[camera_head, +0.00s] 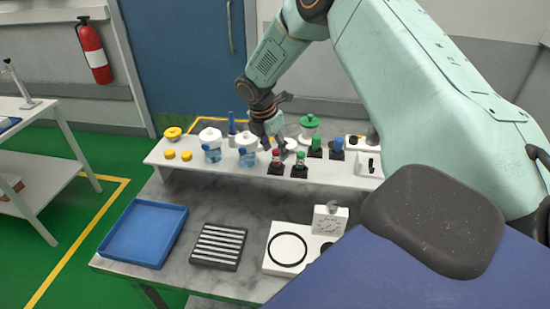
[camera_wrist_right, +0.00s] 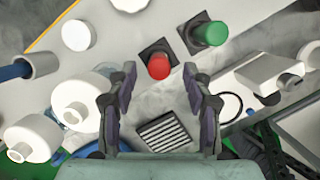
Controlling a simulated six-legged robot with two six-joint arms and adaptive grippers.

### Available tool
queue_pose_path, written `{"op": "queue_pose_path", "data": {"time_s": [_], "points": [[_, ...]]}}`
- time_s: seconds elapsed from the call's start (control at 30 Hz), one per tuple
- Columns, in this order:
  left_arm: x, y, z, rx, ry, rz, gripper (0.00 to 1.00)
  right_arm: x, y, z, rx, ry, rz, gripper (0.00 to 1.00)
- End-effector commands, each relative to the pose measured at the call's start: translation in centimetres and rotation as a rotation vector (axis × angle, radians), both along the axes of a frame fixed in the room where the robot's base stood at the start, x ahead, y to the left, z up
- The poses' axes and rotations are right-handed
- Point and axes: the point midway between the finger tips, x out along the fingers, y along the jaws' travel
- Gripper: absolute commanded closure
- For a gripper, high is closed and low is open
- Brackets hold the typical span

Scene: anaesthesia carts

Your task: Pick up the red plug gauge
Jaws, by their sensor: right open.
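The red plug gauge (camera_head: 276,155) stands upright in a dark square base near the front edge of the white raised shelf. In the right wrist view the red plug gauge (camera_wrist_right: 158,66) appears end-on, just beyond and between the fingertips. My right gripper (camera_head: 273,140) comes down from above, close behind the gauge. In the wrist view the right gripper (camera_wrist_right: 162,85) has its two fingers spread apart with nothing between them. I cannot tell the exact height of the fingertips over the gauge. My left gripper is not in view.
A green-topped gauge (camera_head: 300,158) stands close to the right of the red one. White-lidded jars (camera_head: 246,142) stand close to the left. Blue (camera_head: 337,145) and green (camera_head: 315,143) gauges stand farther right. A blue tray (camera_head: 143,232) and ribbed block (camera_head: 218,246) lie below on the bench.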

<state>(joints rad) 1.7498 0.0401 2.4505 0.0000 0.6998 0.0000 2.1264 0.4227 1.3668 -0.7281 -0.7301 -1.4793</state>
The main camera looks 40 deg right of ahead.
Motion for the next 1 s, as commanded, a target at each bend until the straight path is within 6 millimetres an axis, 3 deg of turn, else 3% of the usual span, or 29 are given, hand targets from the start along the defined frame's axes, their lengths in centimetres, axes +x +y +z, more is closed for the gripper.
{"op": "queue_pose_path", "data": {"time_s": [0.23, 0.57, 1.0], "points": [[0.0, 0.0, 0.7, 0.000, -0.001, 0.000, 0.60, 0.2, -0.8, -3.0, 0.000, 0.002, -0.001, 0.50], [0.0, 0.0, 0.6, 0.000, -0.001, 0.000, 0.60, 0.6, -1.0, -3.5, 0.000, 0.000, 0.000, 0.50], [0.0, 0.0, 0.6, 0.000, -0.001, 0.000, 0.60, 0.6, -1.0, -3.5, 0.000, 0.000, -0.001, 0.88]]}}
